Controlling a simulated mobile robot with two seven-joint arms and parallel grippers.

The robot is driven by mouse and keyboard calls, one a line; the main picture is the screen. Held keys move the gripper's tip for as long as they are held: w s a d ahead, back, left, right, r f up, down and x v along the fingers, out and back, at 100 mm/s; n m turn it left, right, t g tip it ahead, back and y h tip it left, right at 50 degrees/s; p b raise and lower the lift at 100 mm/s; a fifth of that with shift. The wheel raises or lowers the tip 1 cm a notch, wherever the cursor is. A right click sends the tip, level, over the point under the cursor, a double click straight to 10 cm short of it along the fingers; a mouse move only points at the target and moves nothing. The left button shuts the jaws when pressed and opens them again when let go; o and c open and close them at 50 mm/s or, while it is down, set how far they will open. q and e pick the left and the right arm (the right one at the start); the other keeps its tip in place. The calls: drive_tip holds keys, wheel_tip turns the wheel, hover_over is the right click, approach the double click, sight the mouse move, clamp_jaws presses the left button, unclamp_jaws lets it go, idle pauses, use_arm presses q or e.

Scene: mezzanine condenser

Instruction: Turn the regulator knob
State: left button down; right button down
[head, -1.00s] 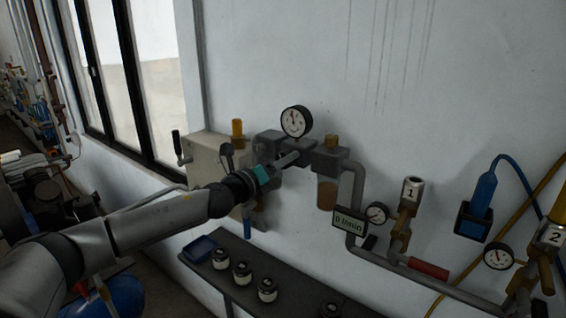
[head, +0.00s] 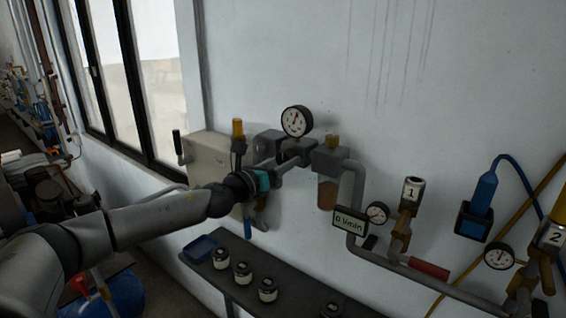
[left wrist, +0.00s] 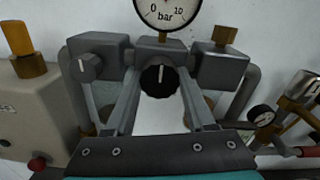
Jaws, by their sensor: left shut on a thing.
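The regulator knob (left wrist: 160,79) is a black, ribbed round knob with a white mark, which points up in the left wrist view. It sits on the grey regulator body below the round bar gauge (head: 296,121). My left gripper (head: 287,156) reaches it from the left in the head view. Its two fingers stand on either side of the knob in the left wrist view (left wrist: 160,82), and it is shut on the knob. In the head view the fingers and regulator body hide the knob. My right gripper is not in view.
Grey filter blocks flank the regulator, and a pipe (head: 355,195) runs down to the right. A flow display (head: 350,221) and outlet 1 (head: 411,192) are right of it. A beige box (head: 208,165) is on the left. A shelf (head: 240,288) with small jars is below.

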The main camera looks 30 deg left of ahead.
use_arm(q)
drive_tip(key=shift+c, duration=1.3)
unclamp_jaws()
drive_tip(key=s+a+b, duration=0.1)
drive_tip(key=s+b, duration=0.7)
drive_tip(key=s, duration=0.7)
drive_tip(key=shift+s+a, duration=0.1)
